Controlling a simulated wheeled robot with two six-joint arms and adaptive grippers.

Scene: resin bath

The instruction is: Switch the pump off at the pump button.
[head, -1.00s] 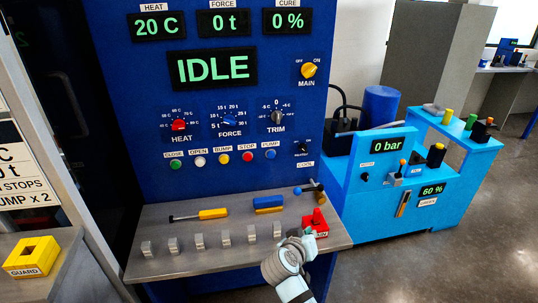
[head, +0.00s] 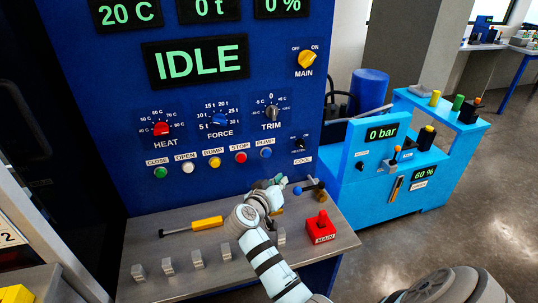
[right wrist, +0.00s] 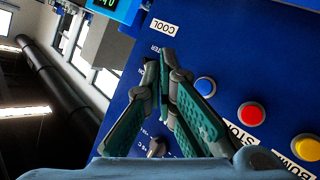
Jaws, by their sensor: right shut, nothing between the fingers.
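The pump button (head: 265,153) is a small round blue button at the right end of the button row on the dark blue panel, under a label reading PUMP. It also shows in the right wrist view (right wrist: 205,86), right of my fingertips. My right gripper (head: 276,183) is just below the button row in the head view. In the right wrist view its green-padded fingers (right wrist: 164,75) meet at the tips, with nothing between them. The fingertips look apart from the button. I cannot tell whether the button is pressed in. My left gripper is not in view.
The red stop button (head: 240,157) and yellow bump button (head: 215,163) sit left of the pump button. The cool knob (head: 300,143) is to its right. Below, the grey shelf (head: 150,247) holds a yellow-handled tool (head: 207,223) and a red block (head: 321,228).

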